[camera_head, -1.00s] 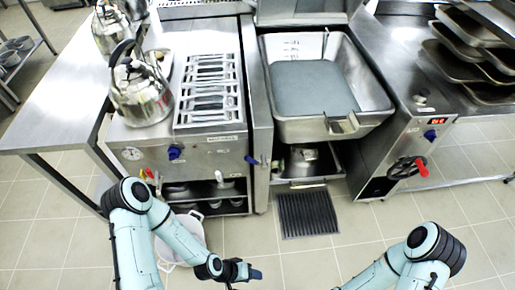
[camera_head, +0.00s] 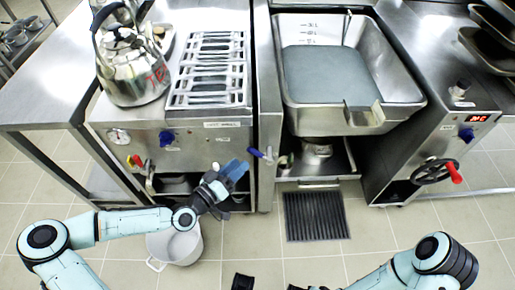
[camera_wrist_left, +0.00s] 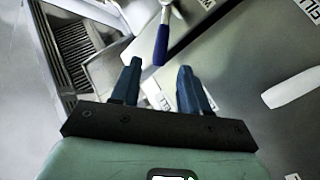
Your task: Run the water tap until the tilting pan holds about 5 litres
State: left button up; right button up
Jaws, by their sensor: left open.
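The tilting pan (camera_head: 408,98) is level, with litre marks on its back wall. Its inside shows a flat grey-blue surface; I cannot tell whether this is water or the bare bottom. A lever with a blue handle (camera_head: 262,155) sticks out from the narrow column left of the pan. It also shows in the left wrist view (camera_wrist_left: 161,45), just beyond the fingers. My left gripper (camera_head: 236,172) is open and empty, just left of and below this handle. Its two blue fingers also show in the left wrist view (camera_wrist_left: 160,85).
A steel kettle (camera_head: 134,72) stands beside the burner grates (camera_head: 208,72). A white pot (camera_head: 178,246) is on the floor below my left forearm. A floor grate (camera_head: 315,216) lies before the pan. A handwheel with a red knob (camera_head: 455,173) is on the right cabinet.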

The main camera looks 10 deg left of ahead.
pick_arm(q)
jog(key=b+x, duration=0.1)
jog(key=x, duration=0.9)
pick_arm(e)
jog(key=w+f, duration=0.1)
jog(key=w+d+f+t, duration=0.1)
jog(key=shift+w+d, duration=0.15)
jog(key=shift+w, duration=0.15)
pick_arm(q)
jog(key=shift+s+f, duration=0.1)
grip_shut()
